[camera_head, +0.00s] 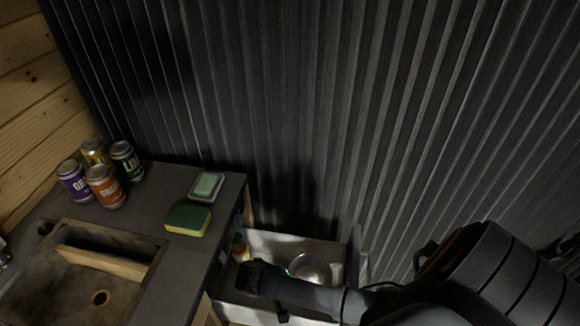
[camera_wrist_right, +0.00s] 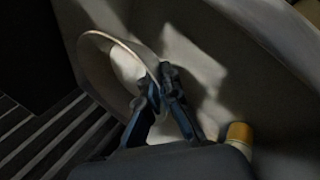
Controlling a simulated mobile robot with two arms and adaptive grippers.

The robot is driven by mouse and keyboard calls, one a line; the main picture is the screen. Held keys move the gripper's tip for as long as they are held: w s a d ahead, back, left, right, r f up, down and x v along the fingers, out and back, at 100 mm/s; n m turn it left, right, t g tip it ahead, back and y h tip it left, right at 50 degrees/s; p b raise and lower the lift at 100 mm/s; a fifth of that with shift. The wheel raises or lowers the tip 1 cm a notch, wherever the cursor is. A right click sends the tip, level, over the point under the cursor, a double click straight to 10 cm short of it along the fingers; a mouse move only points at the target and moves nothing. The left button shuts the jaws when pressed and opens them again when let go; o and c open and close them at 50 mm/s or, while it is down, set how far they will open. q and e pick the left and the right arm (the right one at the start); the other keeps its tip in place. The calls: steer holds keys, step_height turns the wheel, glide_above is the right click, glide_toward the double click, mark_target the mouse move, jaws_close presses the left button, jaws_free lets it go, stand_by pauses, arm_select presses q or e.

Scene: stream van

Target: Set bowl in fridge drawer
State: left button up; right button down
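The bowl (camera_head: 311,268) is pale and round. In the head view it is inside the open fridge drawer (camera_head: 290,243), partly hidden behind my right arm. In the right wrist view the bowl (camera_wrist_right: 98,62) looks tilted, with its rim reaching my right gripper (camera_wrist_right: 162,76). The fingertips there are close together and appear to pinch the rim. Whether the bowl rests on the drawer floor is hard to tell. In the head view my right gripper (camera_head: 264,280) is dark and low over the drawer. My left gripper is in neither view.
A bottle (camera_head: 240,248) stands in the drawer's left corner; its yellow cap (camera_wrist_right: 239,132) shows in the right wrist view. The counter to the left holds several cans (camera_head: 105,188), a sponge (camera_head: 188,220), a soap dish (camera_head: 207,187) and a sink (camera_head: 85,285). A corrugated wall (camera_head: 330,110) is behind.

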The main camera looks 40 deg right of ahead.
steer(key=shift+f+b, duration=0.4)
steer(key=shift+f, duration=2.55)
steer(key=shift+f, duration=0.55)
steer(key=shift+b, duration=0.3)
steer(key=c, duration=1.5)
jaws_free()
steer(key=shift+s+a+f, duration=0.1)
steer(key=shift+s+f, duration=0.05)
steer(key=shift+r, duration=0.4)
steer(key=p+v, duration=0.1)
steer(key=v, duration=1.1)
steer(key=shift+r, duration=0.35)
